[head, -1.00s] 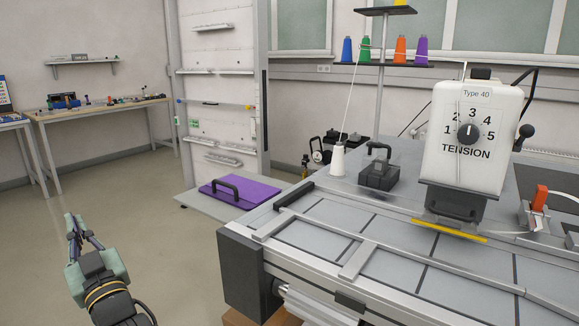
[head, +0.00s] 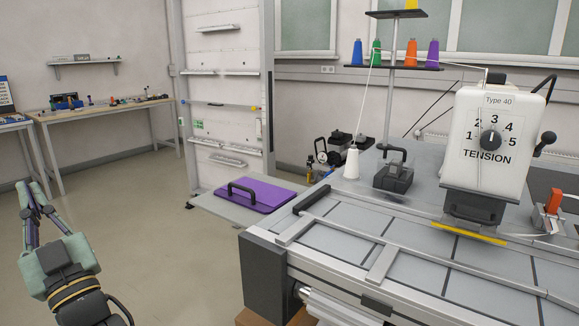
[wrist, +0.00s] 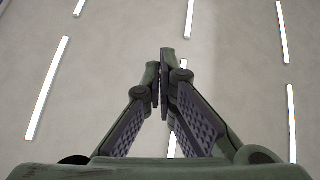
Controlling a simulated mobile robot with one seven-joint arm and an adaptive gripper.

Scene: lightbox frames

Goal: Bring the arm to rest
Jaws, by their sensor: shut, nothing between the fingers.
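My gripper (head: 32,190) is at the lower left of the head view, over the open floor and pointing up and away. It is shut, with its green-grey fingers together and nothing between them. In the wrist view my gripper (wrist: 161,55) also shows closed fingertips, with a plain grey surface and bright white strips beyond them. It touches nothing that I can see.
A sewing machine (head: 490,150) with a tension dial stands on a panelled work table (head: 340,235) at the right. A purple board (head: 255,194) with a black handle lies on a low platform behind. A workbench (head: 100,112) stands far left. The floor around my gripper is clear.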

